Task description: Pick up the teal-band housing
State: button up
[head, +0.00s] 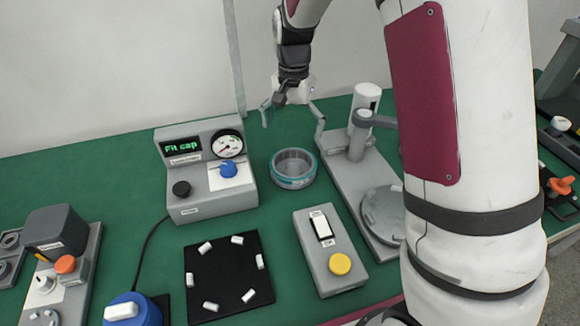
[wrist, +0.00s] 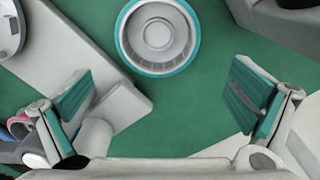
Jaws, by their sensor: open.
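The teal-band housing (head: 293,168) is a round, open grey cup with a teal band, standing upright on the green table between the gauge box and the press-like stand. In the wrist view the housing (wrist: 158,36) shows from above, near the top centre, with ribs and a round hub inside. My gripper (head: 293,116) is open and empty, above and behind the housing in the head view. In the wrist view its teal-padded fingers (wrist: 160,98) are spread wide, and the housing lies beyond them, apart from both.
The gauge box (head: 213,200) reading "Fit cap" stands left of the housing. The grey stand (head: 345,175) with a lever is close on its right. In front are a black mat (head: 228,278) with several white pieces and a grey switch box (head: 330,285) with a yellow button.

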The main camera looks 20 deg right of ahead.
send_over(293, 169)
jog(key=f, duration=0.5)
jog(key=shift+w, duration=0.2)
jog(key=shift+s+f, duration=0.15)
jog(key=shift+f, duration=1.2)
jog(key=shift+s+f, duration=0.1)
jog(key=shift+f, duration=1.2)
jog(key=c, duration=1.4)
jog(key=shift+r, duration=0.1)
jog(key=shift+r, duration=0.25)
jog(key=c, duration=0.4)
jog(key=shift+r, duration=0.55)
grip_shut()
notch_tip(293, 169, up, 8)
jog(key=shift+r, duration=0.15)
